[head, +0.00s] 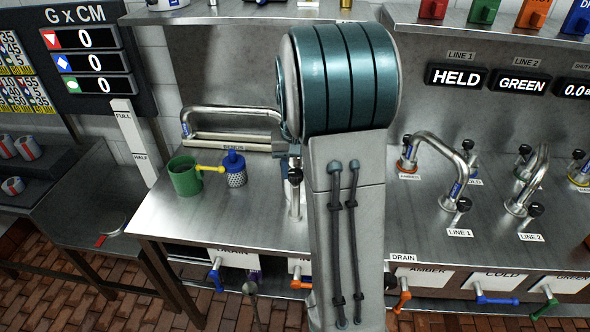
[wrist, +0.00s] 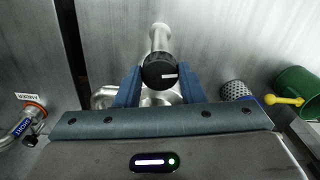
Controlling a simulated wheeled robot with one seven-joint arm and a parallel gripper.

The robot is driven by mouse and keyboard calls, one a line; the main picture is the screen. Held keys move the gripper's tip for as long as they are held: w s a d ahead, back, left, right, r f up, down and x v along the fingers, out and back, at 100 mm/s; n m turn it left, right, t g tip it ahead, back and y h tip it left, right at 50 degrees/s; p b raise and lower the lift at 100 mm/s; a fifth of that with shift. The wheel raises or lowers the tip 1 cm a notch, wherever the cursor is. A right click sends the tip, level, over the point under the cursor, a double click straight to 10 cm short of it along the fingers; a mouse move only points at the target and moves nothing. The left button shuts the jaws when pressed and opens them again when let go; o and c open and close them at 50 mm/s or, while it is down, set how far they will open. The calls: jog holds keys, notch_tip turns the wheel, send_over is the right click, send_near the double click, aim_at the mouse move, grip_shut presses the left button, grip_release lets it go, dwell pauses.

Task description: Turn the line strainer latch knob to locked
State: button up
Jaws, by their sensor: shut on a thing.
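In the wrist view a round black knob (wrist: 158,72) with a small white mark sits at the end of a metal stem (wrist: 159,38). My gripper (wrist: 160,82) has its two blue fingers on either side of the knob, shut on it. No label naming the latch, and no locked or unlocked marking, can be read. In the head view my arm covers the fingers and most of this spot. A metal post (head: 295,205) with a dark top shows just left of my arm, above the steel counter.
A green mug (head: 184,178), a yellow handle (head: 209,169) and a blue-topped perforated cylinder (head: 236,172) stand left of my arm. Bent pipes (head: 440,150) with black knobs stand to the right. Coloured drain levers (head: 497,299) line the counter's front. A shelf runs above.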

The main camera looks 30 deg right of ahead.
jog(key=shift+w+r+m, duration=0.1)
jog(key=shift+m, duration=1)
jog(key=o, duration=0.7)
notch_tip(320, 180, up, 14)
jog(key=shift+f+b, duration=0.1)
jog(key=shift+b, duration=0.4)
jog(key=shift+a, duration=0.1)
